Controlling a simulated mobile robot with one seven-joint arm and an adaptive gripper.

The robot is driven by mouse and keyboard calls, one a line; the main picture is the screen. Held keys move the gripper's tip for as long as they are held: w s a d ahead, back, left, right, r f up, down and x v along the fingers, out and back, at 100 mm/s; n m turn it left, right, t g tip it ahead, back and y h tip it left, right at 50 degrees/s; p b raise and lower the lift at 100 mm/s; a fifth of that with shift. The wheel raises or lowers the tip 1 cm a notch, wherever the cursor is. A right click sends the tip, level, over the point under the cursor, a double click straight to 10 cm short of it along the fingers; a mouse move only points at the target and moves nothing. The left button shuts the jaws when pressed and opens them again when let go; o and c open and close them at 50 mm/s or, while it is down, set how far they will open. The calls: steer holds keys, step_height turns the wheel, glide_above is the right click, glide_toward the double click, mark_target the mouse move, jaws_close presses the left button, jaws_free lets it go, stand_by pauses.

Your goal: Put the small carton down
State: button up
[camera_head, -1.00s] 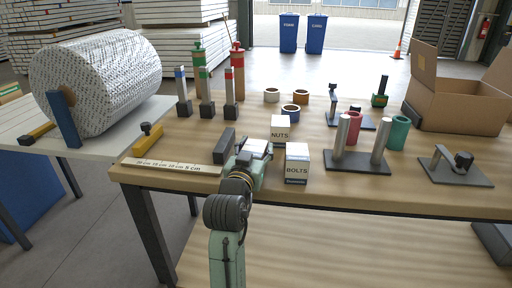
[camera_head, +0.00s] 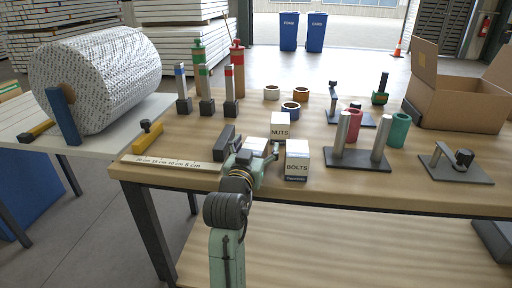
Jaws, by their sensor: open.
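The small carton (camera_head: 256,145), pale with a white top, sits between the fingers of my gripper (camera_head: 254,153) near the front left of the wooden table (camera_head: 330,192). The jaws are open, with the right finger standing apart from the carton's side. The carton looks upright. Its lower part is hidden by my gripper, so its contact with the table does not show.
A NUTS carton (camera_head: 281,126) stands just behind, and a BOLTS carton (camera_head: 296,160) just right. A dark block (camera_head: 226,138) is close on the left. A ruler strip (camera_head: 172,163) lies farther left. A two-post stand (camera_head: 357,160) is to the right.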

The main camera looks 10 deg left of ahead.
steer(key=s, duration=0.2)
steer(key=s+b, duration=0.1)
steer(key=s, duration=0.2)
steer(key=s+b, duration=0.1)
steer(key=s, duration=0.2)
steer(key=shift+s+a+f, duration=0.1)
steer(key=shift+s+a, duration=0.15)
steer(key=shift+a, duration=0.15)
steer(key=shift+s+a+p, duration=0.15)
steer(key=shift+s+p, duration=1)
steer(key=shift+p, duration=1.45)
